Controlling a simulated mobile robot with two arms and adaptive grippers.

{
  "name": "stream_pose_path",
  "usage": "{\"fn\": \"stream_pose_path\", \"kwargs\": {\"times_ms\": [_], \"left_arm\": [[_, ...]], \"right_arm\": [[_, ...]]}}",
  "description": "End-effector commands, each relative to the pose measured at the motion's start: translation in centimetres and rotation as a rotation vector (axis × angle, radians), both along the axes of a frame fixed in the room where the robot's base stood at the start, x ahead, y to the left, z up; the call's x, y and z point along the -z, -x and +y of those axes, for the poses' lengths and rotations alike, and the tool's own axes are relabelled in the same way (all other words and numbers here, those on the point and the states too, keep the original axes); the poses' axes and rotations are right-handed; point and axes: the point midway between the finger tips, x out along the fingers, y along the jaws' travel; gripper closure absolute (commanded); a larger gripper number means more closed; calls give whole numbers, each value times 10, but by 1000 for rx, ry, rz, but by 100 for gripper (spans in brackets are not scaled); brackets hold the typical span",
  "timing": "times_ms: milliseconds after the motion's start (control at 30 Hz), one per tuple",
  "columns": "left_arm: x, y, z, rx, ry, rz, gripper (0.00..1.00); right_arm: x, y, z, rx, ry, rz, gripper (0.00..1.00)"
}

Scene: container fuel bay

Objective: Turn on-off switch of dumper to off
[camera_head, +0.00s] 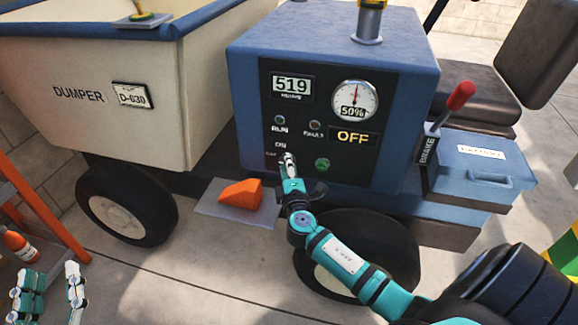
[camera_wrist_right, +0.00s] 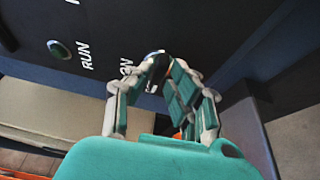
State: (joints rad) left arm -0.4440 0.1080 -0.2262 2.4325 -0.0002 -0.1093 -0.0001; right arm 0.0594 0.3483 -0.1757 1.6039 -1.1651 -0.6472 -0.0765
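The dumper's dark control panel (camera_head: 318,123) is on its blue housing. A lit yellow display (camera_head: 356,137) reads OFF. The on-off switch sits low on the panel's left side, by the small ON label (camera_head: 280,144). My right gripper (camera_head: 289,160) is at the switch and hides most of it. In the right wrist view its fingers (camera_wrist_right: 158,68) bend inward and their tips close around the dark switch lever (camera_wrist_right: 153,75). The lever's exact position is hard to see. My left gripper (camera_head: 48,292) is low at the left, open and empty, away from the dumper.
A red-knobbed brake lever (camera_head: 461,96) and a blue battery box (camera_head: 480,165) are right of the panel. An orange wedge (camera_head: 240,194) lies on a ledge below. A green button (camera_head: 322,164) is right of the switch. An orange rack (camera_head: 40,215) stands at the left.

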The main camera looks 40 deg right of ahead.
Motion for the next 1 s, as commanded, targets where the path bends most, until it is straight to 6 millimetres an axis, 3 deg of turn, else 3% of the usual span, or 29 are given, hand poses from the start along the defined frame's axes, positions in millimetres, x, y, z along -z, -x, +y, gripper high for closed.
{"fn": "stream_pose_path", "kwargs": {"times_ms": [100, 467, 1000], "left_arm": [[0, 0, 0, 0, 0, 0, 60], [-1, 0, 0, 1, 1, -1, 60], [0, 0, 0, 1, 0, -1, 60]], "right_arm": [[0, 0, 0, 1, -1, 0, 65], [0, 7, 3, 1, -3, -1, 65], [0, 96, 49, 1, -4, 0, 65]]}}
